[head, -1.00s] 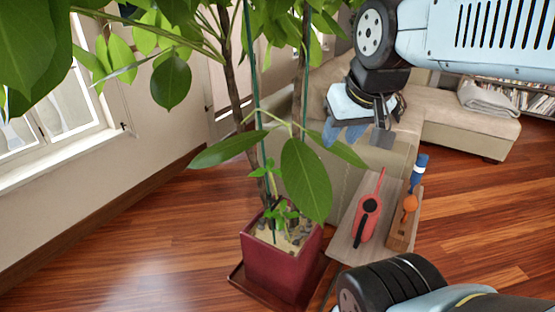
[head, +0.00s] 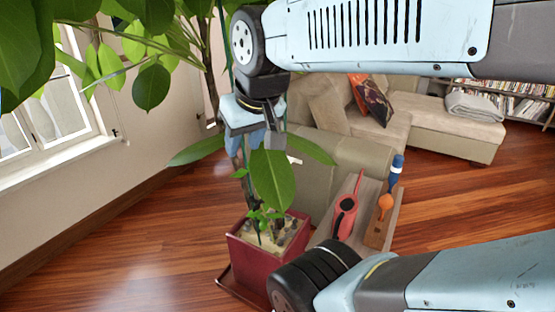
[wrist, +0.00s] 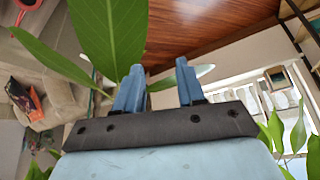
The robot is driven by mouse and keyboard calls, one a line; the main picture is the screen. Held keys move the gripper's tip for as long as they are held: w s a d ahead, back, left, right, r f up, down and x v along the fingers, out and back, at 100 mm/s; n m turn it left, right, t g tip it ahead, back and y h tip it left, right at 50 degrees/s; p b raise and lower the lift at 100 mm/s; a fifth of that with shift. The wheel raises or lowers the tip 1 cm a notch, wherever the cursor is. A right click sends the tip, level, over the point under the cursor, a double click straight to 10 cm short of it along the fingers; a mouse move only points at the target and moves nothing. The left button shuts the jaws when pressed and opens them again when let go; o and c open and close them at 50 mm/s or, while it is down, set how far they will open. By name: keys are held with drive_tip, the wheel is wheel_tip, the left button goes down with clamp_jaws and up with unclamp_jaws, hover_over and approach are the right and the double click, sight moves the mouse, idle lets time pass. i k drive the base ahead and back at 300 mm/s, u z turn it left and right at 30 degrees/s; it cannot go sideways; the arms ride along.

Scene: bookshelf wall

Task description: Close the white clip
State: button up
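My gripper (head: 272,140) is among the plant's leaves, above the red pot, in the head view. In the wrist view its two blue fingers (wrist: 158,88) stand apart, with nothing clearly held between them. A small white piece (head: 294,160) shows just right of the gripper in the head view; it may be the white clip, but it is too small to tell its state. In the wrist view a pale, flat shape (wrist: 204,72) lies beyond the fingers; I cannot tell whether it is a leaf or the clip. Leaves and the gripper hide much of the stem.
The plant's red pot (head: 262,250) stands on the wood floor, with a large leaf (head: 272,180) close below my gripper. A grey board (head: 341,236) with a red tool (head: 345,212) and an orange-and-blue tool (head: 386,203) is right of it. A sofa (head: 345,150) stands behind.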

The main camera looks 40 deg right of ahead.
sight(290, 158)
drive_tip(key=z, duration=0.1)
drive_tip(key=k, duration=1.55)
drive_tip(key=z, duration=0.55)
drive_tip(key=i, duration=1.7)
